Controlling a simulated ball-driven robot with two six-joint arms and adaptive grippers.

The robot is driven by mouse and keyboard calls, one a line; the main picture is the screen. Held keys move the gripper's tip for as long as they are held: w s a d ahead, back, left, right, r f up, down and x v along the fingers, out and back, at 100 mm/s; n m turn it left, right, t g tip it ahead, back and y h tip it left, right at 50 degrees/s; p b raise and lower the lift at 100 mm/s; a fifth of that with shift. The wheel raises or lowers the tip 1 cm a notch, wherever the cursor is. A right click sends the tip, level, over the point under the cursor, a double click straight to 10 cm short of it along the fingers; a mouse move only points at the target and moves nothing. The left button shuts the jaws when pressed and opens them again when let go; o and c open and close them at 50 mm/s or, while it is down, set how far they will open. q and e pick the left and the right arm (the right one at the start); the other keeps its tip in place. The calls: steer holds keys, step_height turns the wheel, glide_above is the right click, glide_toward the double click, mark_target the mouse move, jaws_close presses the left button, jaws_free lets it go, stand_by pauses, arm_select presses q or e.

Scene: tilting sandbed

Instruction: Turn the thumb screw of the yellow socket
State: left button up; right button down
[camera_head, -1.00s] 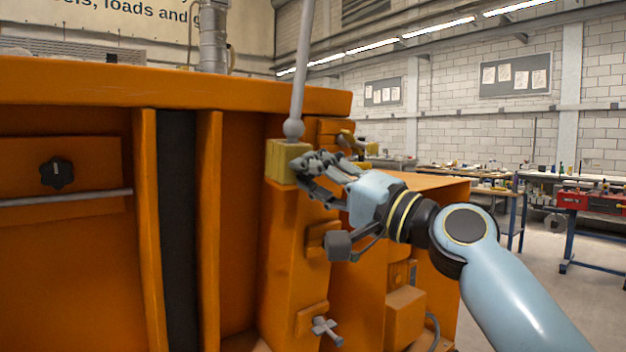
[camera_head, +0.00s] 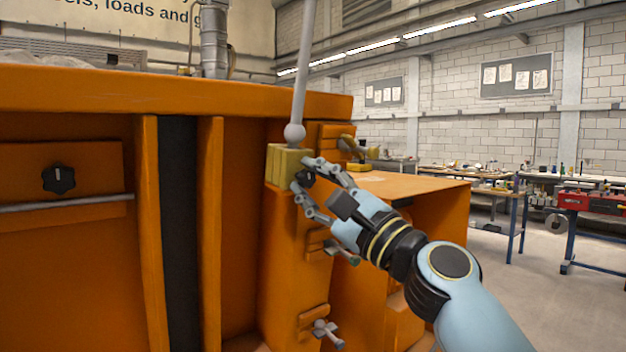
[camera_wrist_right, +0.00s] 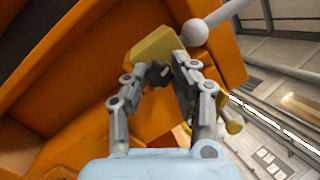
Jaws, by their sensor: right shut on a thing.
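The yellow socket (camera_head: 283,165) is a block fixed on top of the orange post, with the ball end of a grey rod standing at its top. It also shows in the right wrist view (camera_wrist_right: 155,45). The small dark thumb screw (camera_head: 306,177) sits on the socket's side. My right gripper (camera_head: 304,174) is at that side with its fingers around the screw, and it is shut on it. In the right wrist view the screw (camera_wrist_right: 159,72) shows between the fingertips, partly covered by them. My left gripper is not in view.
The grey rod (camera_head: 303,75) rises from the socket. Below are orange blocks with a grey cross handle (camera_head: 325,332). A brass-coloured fitting (camera_head: 358,150) is just behind. The orange sandbed (camera_head: 170,90) fills the left; an orange shelf (camera_head: 410,186) lies to the right.

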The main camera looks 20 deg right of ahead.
steer(key=shift+m, duration=0.9)
steer(key=shift+f, duration=0.1)
steer(key=c, duration=1.1)
jaws_free()
steer(key=shift+o, duration=0.2)
steer(key=v, duration=1.2)
steer(key=shift+a+f, duration=0.1)
steer(key=shift+a, duration=0.05)
